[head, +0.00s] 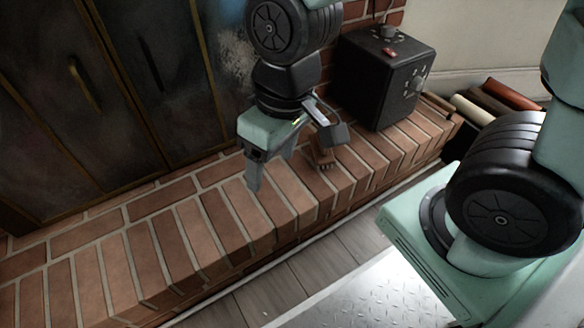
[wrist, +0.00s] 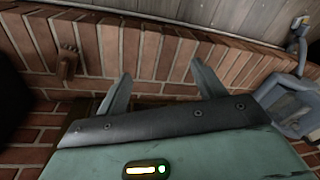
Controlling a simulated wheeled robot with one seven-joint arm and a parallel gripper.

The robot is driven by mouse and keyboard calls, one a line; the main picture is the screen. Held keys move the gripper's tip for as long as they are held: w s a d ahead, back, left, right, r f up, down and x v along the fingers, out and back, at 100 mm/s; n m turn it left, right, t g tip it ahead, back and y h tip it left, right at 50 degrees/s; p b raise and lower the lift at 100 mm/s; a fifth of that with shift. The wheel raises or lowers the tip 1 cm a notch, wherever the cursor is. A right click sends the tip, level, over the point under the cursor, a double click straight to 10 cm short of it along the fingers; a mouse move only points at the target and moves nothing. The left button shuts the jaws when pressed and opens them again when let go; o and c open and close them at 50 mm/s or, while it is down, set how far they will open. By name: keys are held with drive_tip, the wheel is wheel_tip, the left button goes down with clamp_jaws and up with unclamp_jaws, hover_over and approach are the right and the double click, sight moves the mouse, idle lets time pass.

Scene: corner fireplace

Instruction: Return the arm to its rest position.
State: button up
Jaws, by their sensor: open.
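My gripper (head: 270,172) hangs over the brick hearth ledge (head: 178,230), fingers pointing down, with nothing between them. In the wrist view its two fingers (wrist: 160,82) stand apart, with bricks showing between them. A small brown brush-like object (head: 323,158) stands on the ledge just right of my gripper in the head view. It also shows in the wrist view (wrist: 68,63), to the left of the fingers and apart from them. My arm comes down from the top of the head view.
A black box with knobs (head: 375,80) stands on the ledge behind and right of my gripper, with a small red item (head: 390,52) on top. Dark fireplace doors (head: 75,90) rise at the left. Rolled or log-like items (head: 495,100) lie at the right. The left ledge is clear.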

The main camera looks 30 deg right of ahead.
drive_tip(key=s+r+n+h, duration=0.1)
drive_tip(key=s+r+n, duration=0.1)
drive_tip(key=s, duration=0.4)
drive_tip(key=shift+a+r+g, duration=0.15)
drive_tip(key=shift+r+g, duration=0.15)
drive_tip(key=shift+r, duration=0.25)
wheel_tip(320, 180, up, 45)
drive_tip(key=p, duration=4.5)
